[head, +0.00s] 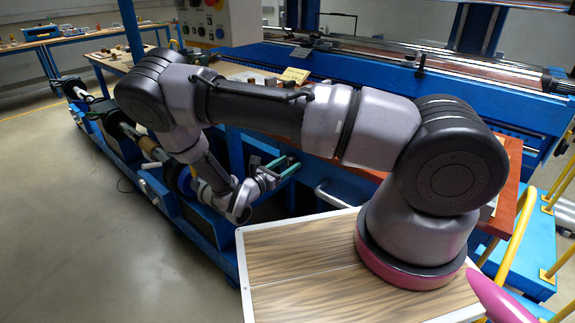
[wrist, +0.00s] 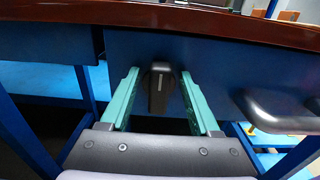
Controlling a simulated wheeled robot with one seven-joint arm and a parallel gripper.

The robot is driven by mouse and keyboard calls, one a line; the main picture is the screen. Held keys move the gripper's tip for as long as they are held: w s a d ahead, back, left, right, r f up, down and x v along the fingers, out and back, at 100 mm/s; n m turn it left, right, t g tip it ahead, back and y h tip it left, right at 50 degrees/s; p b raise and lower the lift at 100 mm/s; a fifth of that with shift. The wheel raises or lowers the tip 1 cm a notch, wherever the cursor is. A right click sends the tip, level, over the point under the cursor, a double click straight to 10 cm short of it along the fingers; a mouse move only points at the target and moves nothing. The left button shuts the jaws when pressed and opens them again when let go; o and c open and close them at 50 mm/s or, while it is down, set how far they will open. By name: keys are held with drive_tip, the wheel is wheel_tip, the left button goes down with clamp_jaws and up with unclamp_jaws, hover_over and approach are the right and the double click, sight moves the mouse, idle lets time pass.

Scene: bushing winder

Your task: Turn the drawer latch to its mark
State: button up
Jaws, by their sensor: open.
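The drawer latch (wrist: 159,92) is a small dark knob with a short pale line on it, on the blue drawer front (wrist: 220,62). In the wrist view its long part points down. My gripper (wrist: 158,76) is open, with one teal finger on each side of the latch. Gaps show between the fingers and the latch, so I see no clear contact. In the head view my gripper (head: 281,168) is at the blue bench, and I cannot make out the latch there. I cannot make out a separate mark on the drawer front.
A grey drawer handle (wrist: 280,108) sticks out to the right of the latch. A reddish-brown worktop edge (wrist: 180,22) overhangs above. A blue leg (wrist: 25,135) stands at the left. In the head view, a winding machine (head: 480,100) stands behind and open floor (head: 60,200) lies left.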

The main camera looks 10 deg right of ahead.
clamp_jaws()
drive_tip(key=shift+m, duration=0.3)
drive_tip(key=m, duration=0.3)
drive_tip(key=shift+s+d+m, duration=0.15)
drive_tip(key=shift+s+m, duration=0.1)
drive_tip(key=shift+m, duration=0.05)
drive_tip(key=shift+s+d+f+m, duration=0.15)
drive_tip(key=shift+f+m, duration=0.15)
drive_tip(key=shift+m, duration=1.95)
drive_tip(key=shift+s+d+f+m, duration=0.15)
drive_tip(key=shift+f+m, duration=0.15)
drive_tip(key=shift+m, duration=2)
drive_tip(key=shift+s+d+f+m, duration=0.15)
drive_tip(key=shift+f+m, duration=0.15)
drive_tip(key=shift+m, duration=1.95)
drive_tip(key=shift+a, duration=0.1)
